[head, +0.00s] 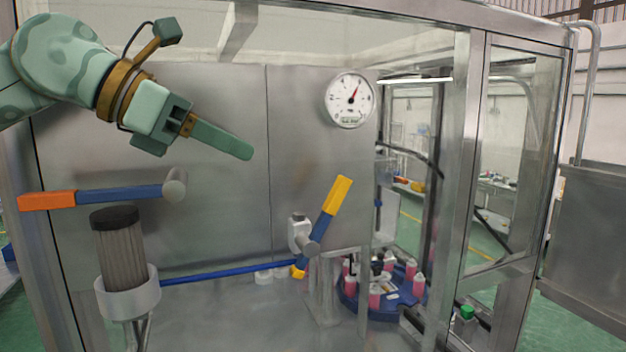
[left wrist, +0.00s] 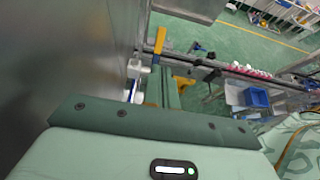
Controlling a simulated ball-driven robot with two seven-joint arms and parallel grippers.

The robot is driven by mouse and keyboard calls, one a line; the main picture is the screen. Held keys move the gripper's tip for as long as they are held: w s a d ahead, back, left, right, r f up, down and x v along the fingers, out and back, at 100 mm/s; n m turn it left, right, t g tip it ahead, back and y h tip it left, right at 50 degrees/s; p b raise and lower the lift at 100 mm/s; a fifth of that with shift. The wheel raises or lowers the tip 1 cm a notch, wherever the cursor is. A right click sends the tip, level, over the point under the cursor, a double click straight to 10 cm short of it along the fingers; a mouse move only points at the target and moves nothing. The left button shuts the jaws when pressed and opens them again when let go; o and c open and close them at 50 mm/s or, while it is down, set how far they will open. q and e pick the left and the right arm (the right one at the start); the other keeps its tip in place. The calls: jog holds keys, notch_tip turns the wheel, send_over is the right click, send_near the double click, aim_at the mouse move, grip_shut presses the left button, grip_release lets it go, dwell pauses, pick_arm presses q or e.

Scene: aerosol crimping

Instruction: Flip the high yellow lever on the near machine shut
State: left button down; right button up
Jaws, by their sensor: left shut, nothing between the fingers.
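The yellow lever (head: 338,195) has a yellow grip on a blue arm and slants up and to the right from its grey pivot on the metal panel. It also shows in the left wrist view (left wrist: 160,40), above my gripper's fingers. My left gripper (head: 248,153) is shut and empty. It is up and to the left of the yellow lever, apart from it, with its fingers pointing right and slightly down. My right gripper is in neither view.
A lever with an orange grip (head: 47,201) lies nearly level at the left, below my left arm. A dark-capped cylinder (head: 115,245) stands under it. A round gauge (head: 350,100) is on the panel. A blue turntable (head: 352,300) carries pink bottles. A metal frame post (head: 460,150) stands right.

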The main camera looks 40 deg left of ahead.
aim_at(333, 193)
pick_arm(q)
jog(key=p+x, duration=0.4)
jog(key=x, duration=0.7)
jog(key=shift+w+r, duration=0.1)
jog(key=shift+w+d+f, duration=0.25)
jog(key=shift+w, duration=0.05)
